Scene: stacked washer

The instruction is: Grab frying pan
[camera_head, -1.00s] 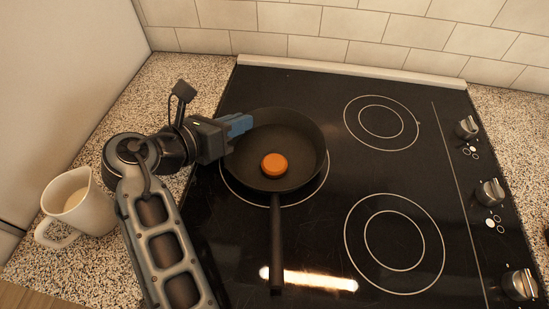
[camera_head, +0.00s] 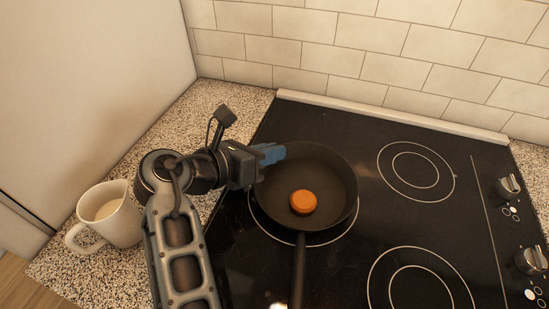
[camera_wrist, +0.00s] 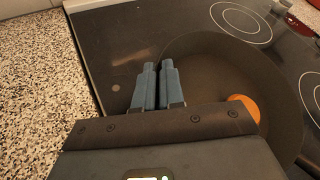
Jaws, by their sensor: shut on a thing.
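A black frying pan (camera_head: 325,173) sits over the left burners of the black cooktop, its handle pointing toward the front. A round orange item (camera_head: 303,201) lies in it. My gripper (camera_head: 272,154) is at the pan's upper left rim, with its blue fingers close together. In the wrist view, the gripper (camera_wrist: 158,82) straddles the left rim of the pan (camera_wrist: 205,62), and the fingers cover the rim between them. The orange item also shows there (camera_wrist: 246,107), right of the fingers.
A white mug (camera_head: 110,215) stands on the speckled counter (camera_head: 228,98) at left. Free burners (camera_head: 415,170) lie to the right on the cooktop, with knobs (camera_head: 509,187) along its right edge. A tiled wall (camera_head: 400,55) rises behind.

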